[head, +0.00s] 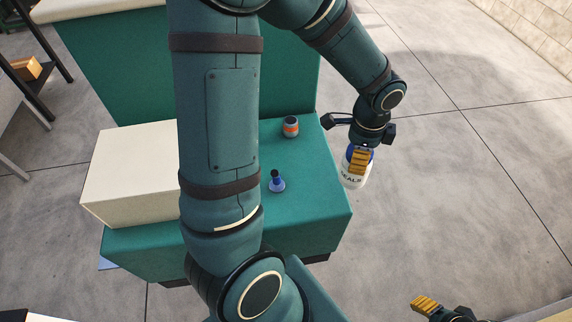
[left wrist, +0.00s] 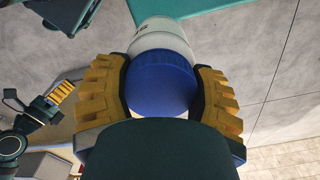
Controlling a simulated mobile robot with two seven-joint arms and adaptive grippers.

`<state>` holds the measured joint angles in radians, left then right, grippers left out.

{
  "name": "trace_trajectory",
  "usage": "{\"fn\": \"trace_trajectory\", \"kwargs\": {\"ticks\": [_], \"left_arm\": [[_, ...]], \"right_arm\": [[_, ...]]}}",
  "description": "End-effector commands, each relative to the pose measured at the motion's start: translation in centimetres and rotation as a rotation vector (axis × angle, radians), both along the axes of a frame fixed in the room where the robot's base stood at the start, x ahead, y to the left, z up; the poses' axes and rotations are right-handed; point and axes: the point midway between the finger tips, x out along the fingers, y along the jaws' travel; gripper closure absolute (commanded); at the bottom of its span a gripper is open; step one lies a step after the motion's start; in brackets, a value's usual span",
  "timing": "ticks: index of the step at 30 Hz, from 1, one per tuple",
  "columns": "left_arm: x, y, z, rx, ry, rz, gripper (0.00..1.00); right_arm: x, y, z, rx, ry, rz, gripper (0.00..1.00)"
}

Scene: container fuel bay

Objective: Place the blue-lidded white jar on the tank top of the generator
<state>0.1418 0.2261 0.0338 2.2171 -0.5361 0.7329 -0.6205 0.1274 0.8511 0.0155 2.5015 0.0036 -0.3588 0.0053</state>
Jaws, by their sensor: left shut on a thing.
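The white jar (head: 354,177) with a blue lid is held by my left gripper (head: 360,160), past the right edge of the generator's green top (head: 318,205). In the left wrist view the blue lid (left wrist: 162,84) sits between both yellow finger pads, and the white body (left wrist: 160,38) shows beyond it. The jar hangs roughly upright, clear of the green top in the picture. My right gripper (head: 425,304) is at the lower right, partly cut off; in the left wrist view its fingers (left wrist: 38,95) stand apart, empty.
A blue funnel-like piece (head: 277,184) and a grey can with an orange band (head: 290,127) stand on the green top. A cream box (head: 130,175) fills its left side. My arm hides part of the middle. The green top's right front is bare.

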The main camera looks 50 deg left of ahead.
Motion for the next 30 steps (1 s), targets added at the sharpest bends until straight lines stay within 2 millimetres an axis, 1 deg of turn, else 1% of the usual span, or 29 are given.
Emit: {"fn": "trace_trajectory", "kwargs": {"ticks": [1, 3, 9, 15, 20, 23, 27, 30], "left_arm": [[-0.4, 0.8, -0.2, 0.001, -0.002, -0.075, 0.83], [-0.9, 1.7, -0.2, 0.003, -0.003, -0.197, 0.83], [-2.5, 4.0, -0.2, 0.007, -0.002, -0.529, 0.83], [-3.6, 5.5, -0.2, 0.012, -0.001, -0.765, 0.83], [-4.0, 5.9, -0.4, 0.012, 0.002, -0.850, 0.83], [-4.1, 6.0, -1.7, 0.011, 0.005, -0.865, 0.83], [-4.1, 5.9, -4.5, 0.010, 0.004, -0.865, 0.83], [-4.1, 5.9, -5.8, 0.011, 0.003, -0.865, 0.84]], "right_arm": [[-0.1, 0.0, -0.6, 0.000, 0.002, 0.002, 0.53], [-0.2, 0.0, -1.0, 0.000, 0.003, 0.003, 0.53], [-0.4, 0.1, -2.0, 0.002, 0.009, 0.008, 0.53], [-0.5, 0.1, -2.7, 0.003, 0.012, 0.011, 0.53], [-0.6, 0.1, -2.9, 0.003, 0.013, 0.012, 0.53], [-0.5, 0.1, -3.5, 0.003, 0.011, 0.012, 0.53], [-0.3, 0.1, -4.6, 0.002, 0.008, 0.011, 0.53], [-0.2, 0.1, -5.0, 0.001, 0.005, 0.010, 0.53]]}}
